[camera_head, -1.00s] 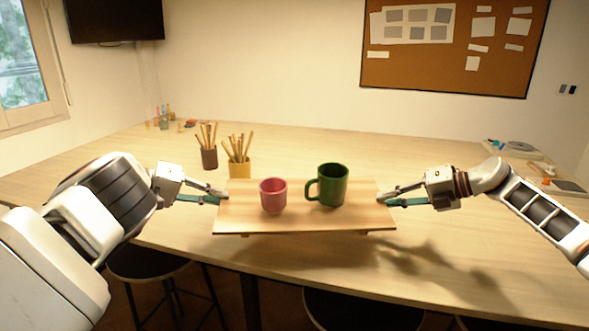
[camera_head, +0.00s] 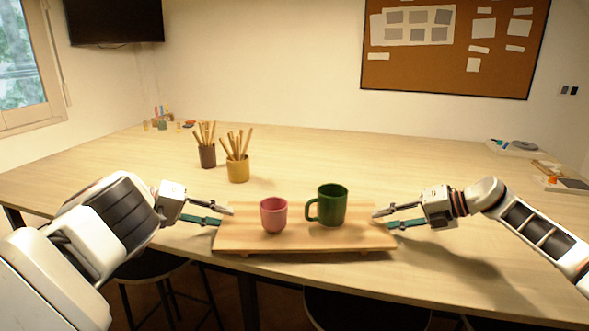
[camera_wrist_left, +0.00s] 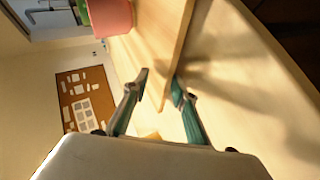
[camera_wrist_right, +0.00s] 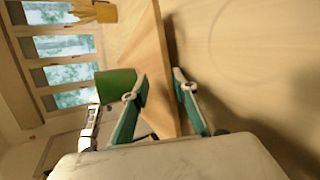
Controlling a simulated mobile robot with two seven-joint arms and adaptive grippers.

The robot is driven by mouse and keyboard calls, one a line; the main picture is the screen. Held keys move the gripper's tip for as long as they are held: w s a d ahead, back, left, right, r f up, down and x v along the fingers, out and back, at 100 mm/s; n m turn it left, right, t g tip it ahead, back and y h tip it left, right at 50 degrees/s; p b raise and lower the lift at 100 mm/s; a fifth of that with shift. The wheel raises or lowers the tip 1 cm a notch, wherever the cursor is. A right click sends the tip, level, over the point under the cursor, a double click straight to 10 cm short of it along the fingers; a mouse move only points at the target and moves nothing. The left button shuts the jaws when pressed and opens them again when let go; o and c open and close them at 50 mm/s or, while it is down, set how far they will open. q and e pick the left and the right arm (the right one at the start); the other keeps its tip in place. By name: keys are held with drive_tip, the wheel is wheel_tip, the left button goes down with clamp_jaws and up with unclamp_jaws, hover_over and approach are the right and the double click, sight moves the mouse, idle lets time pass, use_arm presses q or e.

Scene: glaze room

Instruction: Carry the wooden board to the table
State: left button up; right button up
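The wooden board (camera_head: 345,240) appears to rest level on its low feet on the table (camera_head: 440,160), close to the front edge. A pink cup (camera_head: 273,216) and a green mug (camera_head: 331,206) stand upright on it. My left gripper (camera_head: 223,216) is open at the board's left end, and my right gripper (camera_head: 383,219) is open at its right end. In the left wrist view the board's edge (camera_wrist_left: 170,75) lies between the spread fingers, with gaps. The right wrist view likewise shows the board (camera_wrist_right: 155,70) between spread fingers.
A brown pot (camera_head: 207,156) and a yellow pot (camera_head: 238,171) of wooden tools stand behind the board. Small bottles are at the far left, and trays (camera_head: 560,181) at the right edge. Stools (camera_head: 150,262) stand below the front edge. The table's middle right is clear.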

use_arm(q)
drive_tip(key=shift+a+r, duration=0.2)
drive_tip(key=shift+r, duration=0.1)
use_arm(e)
drive_tip(key=shift+w+d+r, duration=0.1)
drive_tip(key=shift+d+r, duration=0.05)
drive_tip(key=shift+r, duration=0.2)
use_arm(q)
drive_tip(key=shift+a+r, duration=0.1)
drive_tip(key=shift+a, duration=0.1)
use_arm(e)
drive_tip(key=shift+d, duration=0.1)
use_arm(q)
drive_tip(key=v, duration=1.1)
drive_tip(key=shift+s+a, duration=0.15)
drive_tip(key=shift+s, duration=0.05)
use_arm(e)
drive_tip(key=v, duration=1.2)
drive_tip(key=shift+f, duration=0.1)
